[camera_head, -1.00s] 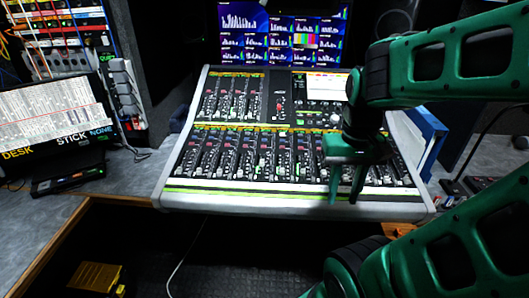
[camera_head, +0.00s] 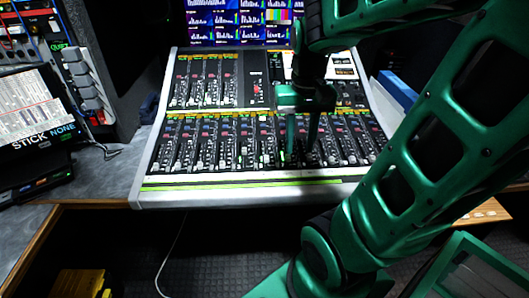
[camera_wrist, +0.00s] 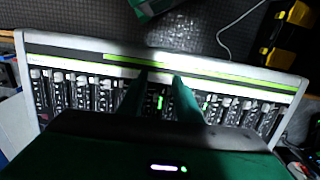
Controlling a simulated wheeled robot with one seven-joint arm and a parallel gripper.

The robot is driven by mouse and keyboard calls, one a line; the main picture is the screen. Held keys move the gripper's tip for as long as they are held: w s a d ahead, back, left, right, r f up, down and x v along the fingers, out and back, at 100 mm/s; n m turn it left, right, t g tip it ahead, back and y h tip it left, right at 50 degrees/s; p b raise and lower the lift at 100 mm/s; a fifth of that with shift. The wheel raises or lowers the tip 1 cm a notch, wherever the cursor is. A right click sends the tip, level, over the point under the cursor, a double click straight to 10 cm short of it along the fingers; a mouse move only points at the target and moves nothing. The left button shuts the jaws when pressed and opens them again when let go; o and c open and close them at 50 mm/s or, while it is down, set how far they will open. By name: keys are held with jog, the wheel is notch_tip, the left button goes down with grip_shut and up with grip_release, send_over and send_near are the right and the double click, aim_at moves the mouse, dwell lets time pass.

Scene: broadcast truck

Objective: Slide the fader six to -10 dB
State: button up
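The mixing console (camera_head: 250,185) stands ahead of me, with a lower row of fader strips (camera_head: 215,148). The strips also show in the wrist view (camera_wrist: 80,92), where the console appears turned around. Number labels are too small to read, so I cannot tell which strip is fader six. My gripper (camera_head: 301,155) points down over the lower row, right of its middle. I cannot tell whether the tips touch the strips.
A monitor wall (camera_head: 235,20) with level displays stands behind the console. A slanted label panel (camera_head: 35,110) and grey switches (camera_head: 85,85) are at the left. A blue binder (camera_head: 392,95) stands at the right. A yellow case (camera_head: 80,283) lies below the desk.

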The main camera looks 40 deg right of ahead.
send_over(266, 156)
jog(key=f, duration=0.1)
notch_tip(266, 156, down, 11)
jog(key=shift+f, duration=0.1)
jog(key=shift+c, duration=0.7)
grip_shut()
